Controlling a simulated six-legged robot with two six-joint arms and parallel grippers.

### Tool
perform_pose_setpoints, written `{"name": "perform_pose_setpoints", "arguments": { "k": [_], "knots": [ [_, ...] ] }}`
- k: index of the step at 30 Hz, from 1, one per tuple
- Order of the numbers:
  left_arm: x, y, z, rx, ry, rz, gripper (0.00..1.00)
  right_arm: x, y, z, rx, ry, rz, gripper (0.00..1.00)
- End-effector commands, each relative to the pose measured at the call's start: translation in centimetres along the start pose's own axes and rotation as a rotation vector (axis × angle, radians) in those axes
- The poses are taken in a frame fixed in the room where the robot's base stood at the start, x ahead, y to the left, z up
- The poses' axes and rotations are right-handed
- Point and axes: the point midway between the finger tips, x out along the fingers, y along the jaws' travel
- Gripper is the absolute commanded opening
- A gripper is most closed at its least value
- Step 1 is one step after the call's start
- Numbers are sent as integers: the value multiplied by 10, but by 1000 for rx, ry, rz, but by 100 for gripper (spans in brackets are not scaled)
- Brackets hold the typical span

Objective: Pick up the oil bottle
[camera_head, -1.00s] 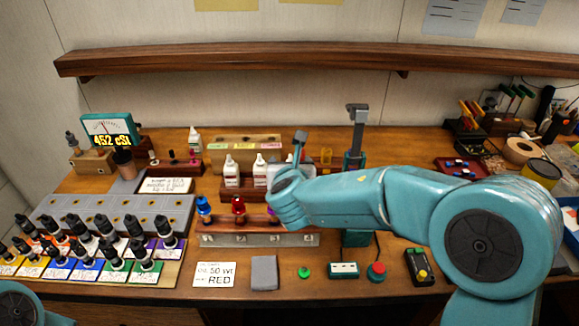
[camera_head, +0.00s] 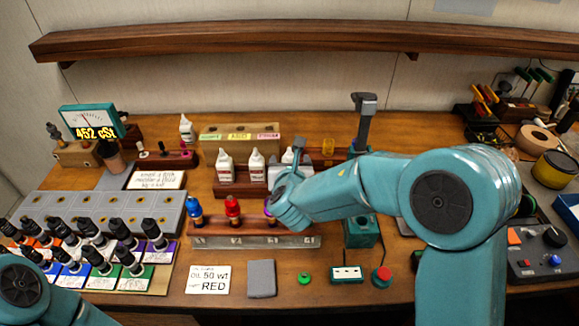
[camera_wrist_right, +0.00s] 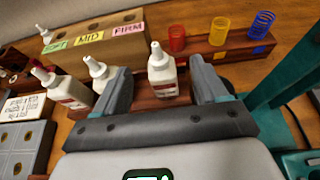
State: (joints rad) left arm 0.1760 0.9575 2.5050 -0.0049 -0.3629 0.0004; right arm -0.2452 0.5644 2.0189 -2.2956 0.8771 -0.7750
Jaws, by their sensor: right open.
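A further bottle (camera_head: 288,156) is partly hidden behind my right gripper (camera_head: 298,160). In the right wrist view my right gripper (camera_wrist_right: 162,88) is open, with one bottle (camera_wrist_right: 162,76) upright between its fingers and a gap on each side. Two other bottles (camera_wrist_right: 68,92) (camera_wrist_right: 98,72) stand left of the fingers. My left arm shows at the lower left, its gripper out of frame.
Red, yellow and blue springs (camera_wrist_right: 177,38) stand on a wooden block behind the bottles. A block with coloured labels (camera_head: 240,138) is behind the rack. Blue, red and purple shock absorbers stand in a holder (camera_head: 215,240) in front. A grey post (camera_head: 365,125) rises at the right.

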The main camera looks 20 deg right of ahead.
Motion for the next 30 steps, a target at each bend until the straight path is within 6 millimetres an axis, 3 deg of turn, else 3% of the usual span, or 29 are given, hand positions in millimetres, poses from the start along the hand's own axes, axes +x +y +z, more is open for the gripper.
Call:
{"name": "perform_pose_setpoints", "arguments": {
  "k": [2,9,18,26,27,30],
  "knots": [
    [0,0,0,0,0,0,43,5,0,-14,-3,3,1,72],
    [-8,3,0,0,0,0,43,28,0,-8,1,0,0,72],
    [-22,8,0,0,1,0,43,76,0,-7,1,1,-1,72],
    [-22,8,0,0,0,0,43,82,0,-8,1,0,1,72],
    [-22,8,0,0,0,0,43,82,0,-8,1,0,1,69],
    [-22,8,0,0,0,0,43,82,0,-8,1,0,1,37]
  ]
}}
